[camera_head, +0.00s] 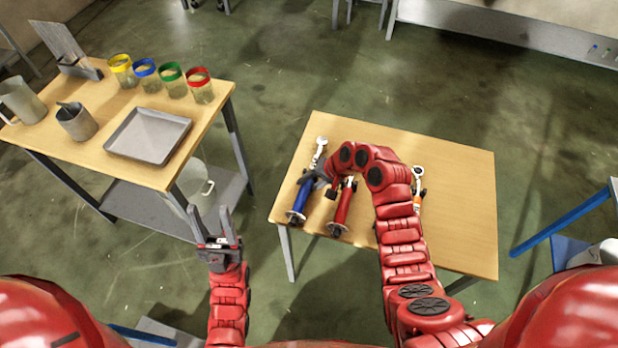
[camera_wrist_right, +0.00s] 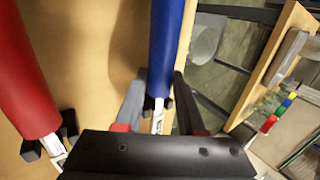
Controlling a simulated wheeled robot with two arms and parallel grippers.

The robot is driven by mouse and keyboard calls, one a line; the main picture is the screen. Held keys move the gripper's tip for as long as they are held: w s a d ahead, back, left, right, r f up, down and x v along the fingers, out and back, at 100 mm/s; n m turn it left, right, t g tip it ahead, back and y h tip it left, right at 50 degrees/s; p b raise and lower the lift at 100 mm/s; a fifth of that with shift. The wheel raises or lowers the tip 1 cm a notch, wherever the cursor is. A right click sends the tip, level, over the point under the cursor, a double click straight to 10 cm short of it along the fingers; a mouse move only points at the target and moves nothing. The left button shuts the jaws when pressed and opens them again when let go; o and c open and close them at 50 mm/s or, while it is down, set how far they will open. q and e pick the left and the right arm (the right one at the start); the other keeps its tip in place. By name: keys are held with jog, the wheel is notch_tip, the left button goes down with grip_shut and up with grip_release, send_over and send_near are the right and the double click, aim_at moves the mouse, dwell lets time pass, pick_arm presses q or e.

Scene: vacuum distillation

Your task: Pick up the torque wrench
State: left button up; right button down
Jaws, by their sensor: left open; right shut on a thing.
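Three torque wrenches are at the right-hand table: a blue-handled one (camera_head: 301,196), a red-handled one (camera_head: 343,205) and an orange one (camera_head: 417,199), partly hidden by my right arm. My right gripper (camera_head: 318,177) is shut on the blue-handled wrench near the top of its handle. In the right wrist view the blue handle (camera_wrist_right: 169,45) runs up from between the fingers (camera_wrist_right: 160,112), with the red handle (camera_wrist_right: 22,80) beside it at left. I cannot tell whether the blue wrench is clear of the tabletop. My left gripper (camera_head: 211,222) is open and empty, between the tables.
The right table (camera_head: 460,205) is bare on its right side. The left table (camera_head: 110,110) holds a grey tray (camera_head: 148,153), several jars with coloured rims (camera_head: 173,84), a mug (camera_head: 76,122) and a pitcher (camera_head: 20,100). A blue-framed item (camera_head: 565,220) stands at far right.

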jog(key=shift+r, duration=0.15)
dwell(0.3)
jog(key=shift+w+r, duration=0.15)
jog(key=shift+r, duration=0.4)
notch_tip(320, 180, up, 9)
jog(key=shift+f+b, duration=0.1)
jog(key=shift+b, duration=1.1)
jog(key=c, duration=1)
grip_release()
grip_shut()
